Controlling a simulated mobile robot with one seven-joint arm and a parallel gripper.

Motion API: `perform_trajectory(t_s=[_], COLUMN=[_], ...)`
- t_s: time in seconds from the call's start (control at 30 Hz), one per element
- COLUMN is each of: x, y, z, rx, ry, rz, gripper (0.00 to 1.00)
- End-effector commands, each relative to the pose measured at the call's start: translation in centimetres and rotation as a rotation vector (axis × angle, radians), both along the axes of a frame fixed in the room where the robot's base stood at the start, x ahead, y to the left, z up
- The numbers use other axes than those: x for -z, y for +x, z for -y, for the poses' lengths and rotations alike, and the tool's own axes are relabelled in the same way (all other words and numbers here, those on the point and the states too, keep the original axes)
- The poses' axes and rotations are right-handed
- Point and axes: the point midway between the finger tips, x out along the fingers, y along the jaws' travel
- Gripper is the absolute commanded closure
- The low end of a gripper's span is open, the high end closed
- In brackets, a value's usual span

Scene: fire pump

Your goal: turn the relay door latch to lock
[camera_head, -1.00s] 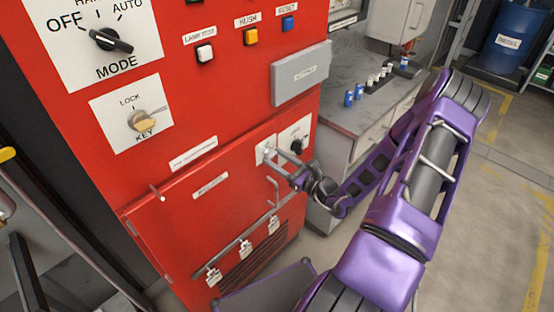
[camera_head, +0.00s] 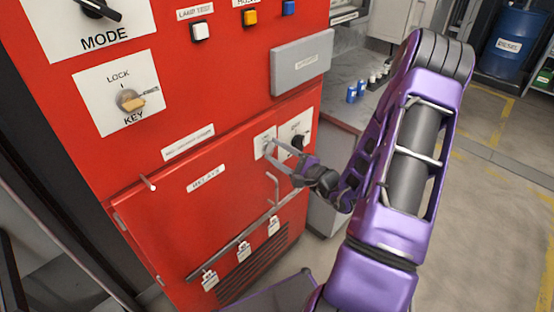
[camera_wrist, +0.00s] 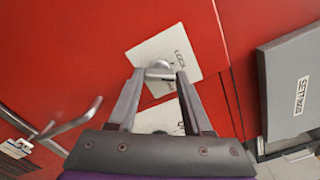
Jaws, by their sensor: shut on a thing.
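The relay door (camera_head: 165,215) is a red panel low on the red cabinet and looks closed. Its latch is a small grey metal knob on a white plate (camera_head: 262,138) at the door's upper right; the wrist view shows the latch (camera_wrist: 158,70) between my fingertips. The plate there carries the word LOCK, partly readable. My gripper (camera_head: 269,150) reaches in from the right, its two fingers shut on the latch; it also shows in the wrist view (camera_wrist: 158,78). The fingers partly cover the latch, so its exact angle is hard to read.
A metal door handle (camera_head: 273,188) stands out just below my gripper. A second white plate with a black knob (camera_head: 297,141) is close on the right. A grey settings box (camera_head: 302,63) juts out above. A key switch (camera_head: 130,100) and a hanging tag rail (camera_head: 240,238) are on the cabinet.

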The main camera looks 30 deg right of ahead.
Motion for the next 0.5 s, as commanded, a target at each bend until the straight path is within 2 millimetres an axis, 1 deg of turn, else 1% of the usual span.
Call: perform_trajectory(t_s=[0.03,0.3,0.5], x=[0.51,0.31,0.10], y=[0.01,0.01,0.00], z=[-0.08,-0.05,-0.05], rx=[-0.002,-0.001,-0.001], ry=[-0.043,-0.270,-0.402], rz=[0.017,0.099,0.147], gripper=[1.00,1.00,1.00])
